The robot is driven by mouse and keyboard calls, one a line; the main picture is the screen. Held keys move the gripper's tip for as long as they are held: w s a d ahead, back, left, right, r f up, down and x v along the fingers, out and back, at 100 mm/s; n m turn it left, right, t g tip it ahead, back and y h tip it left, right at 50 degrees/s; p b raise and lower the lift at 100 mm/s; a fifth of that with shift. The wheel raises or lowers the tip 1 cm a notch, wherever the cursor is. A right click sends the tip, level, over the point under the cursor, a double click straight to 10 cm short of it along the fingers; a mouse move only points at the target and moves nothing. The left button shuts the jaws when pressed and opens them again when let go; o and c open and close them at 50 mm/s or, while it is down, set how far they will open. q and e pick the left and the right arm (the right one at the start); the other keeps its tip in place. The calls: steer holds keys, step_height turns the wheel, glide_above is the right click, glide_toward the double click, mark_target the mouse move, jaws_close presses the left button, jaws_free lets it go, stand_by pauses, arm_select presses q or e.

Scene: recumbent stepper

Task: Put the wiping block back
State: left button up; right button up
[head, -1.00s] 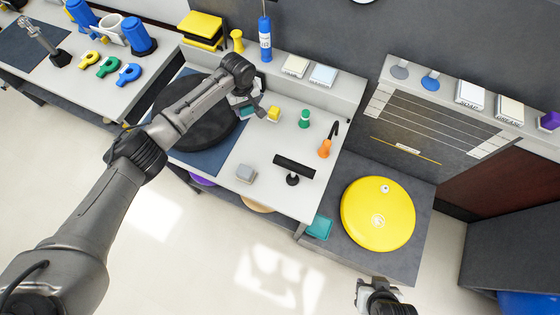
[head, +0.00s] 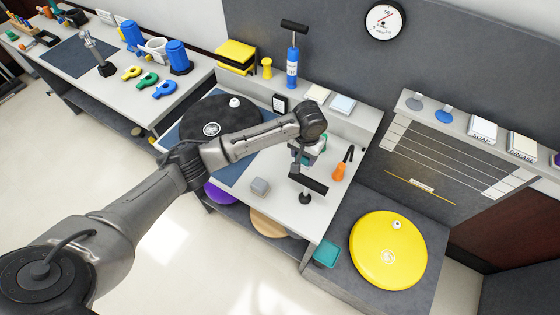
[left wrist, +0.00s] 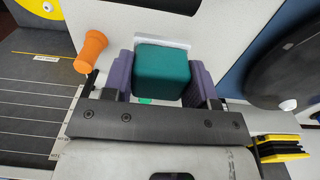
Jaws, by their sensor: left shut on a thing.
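In the left wrist view, the purple finger pads of this gripper (left wrist: 163,78) are shut on a teal block (left wrist: 162,72), one pad on each side. In the head view the block is mostly hidden by the gripper and wrist. A pale rectangular outline (left wrist: 150,41) shows on the surface just behind the block. I cannot tell whether the block touches the bench. My right gripper is not in view.
An orange-handled tool (head: 339,172) stands right of the gripper. A black disc (head: 205,112) lies farther left. A yellow disc (head: 375,258) lies on the lower dark surface at right.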

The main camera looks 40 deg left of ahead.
arm_select(q)
steer(key=a+f, duration=0.2)
steer(key=a, duration=0.1)
steer(key=s+a+f+b, duration=0.1)
steer(key=a+f, duration=0.1)
steer(key=a, duration=0.1)
steer(key=a+f, duration=0.1)
steer(key=a, duration=0.2)
steer(key=shift+s+a+f, duration=0.2)
steer(key=shift+a+f, duration=0.05)
steer(key=shift+f, duration=0.15)
steer(key=shift+f+b, duration=0.7)
steer(key=shift+f, duration=1.25)
steer(key=shift+f, duration=0.15)
steer(key=o, duration=0.9)
step_height(320, 180, up, 12)
steer(key=p, duration=0.2)
